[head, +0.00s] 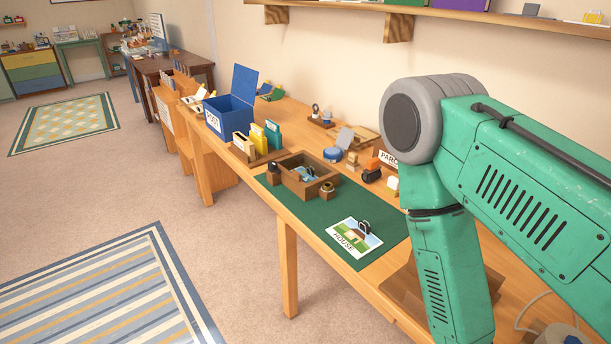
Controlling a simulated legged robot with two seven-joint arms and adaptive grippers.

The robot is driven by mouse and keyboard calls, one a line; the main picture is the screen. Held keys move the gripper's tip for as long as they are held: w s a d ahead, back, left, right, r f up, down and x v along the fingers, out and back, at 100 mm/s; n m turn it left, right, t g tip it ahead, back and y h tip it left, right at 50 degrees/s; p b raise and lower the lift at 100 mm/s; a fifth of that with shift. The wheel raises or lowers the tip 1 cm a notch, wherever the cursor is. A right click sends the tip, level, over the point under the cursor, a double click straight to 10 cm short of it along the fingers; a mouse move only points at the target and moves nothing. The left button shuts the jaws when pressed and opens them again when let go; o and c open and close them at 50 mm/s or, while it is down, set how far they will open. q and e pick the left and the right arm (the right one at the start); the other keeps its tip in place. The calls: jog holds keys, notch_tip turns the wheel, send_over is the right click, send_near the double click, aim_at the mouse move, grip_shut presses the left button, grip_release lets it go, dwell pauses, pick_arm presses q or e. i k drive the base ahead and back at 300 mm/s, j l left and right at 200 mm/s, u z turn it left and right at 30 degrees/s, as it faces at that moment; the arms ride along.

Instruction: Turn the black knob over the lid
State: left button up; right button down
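A blue box (214,124) with a white label stands on the long wooden table, and its blue lid (244,84) is raised upright. I cannot make out a black knob for certain; small parts near the box are too small to tell. An open wooden tray (290,188) with small blue and grey pieces in it sits on the green mat (321,214). No gripper shows. A green arm of mine comes in from the right and hides part of the table; its gripper is outside the picture. My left arm is not in view.
A house picture card (352,240) with a dark clip-like piece lies on the mat. Yellow and green upright pieces (267,135), a blue roll (332,154) and an orange-and-black item (372,170) stand near the tray. A wall shelf (480,14) overhangs the table.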

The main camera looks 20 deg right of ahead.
aim_at(272, 165)
jog(key=i+j, duration=0.3)
jog(key=i+j+z, duration=0.1)
jog(key=i+j, duration=0.15)
jog(key=i, duration=0.3)
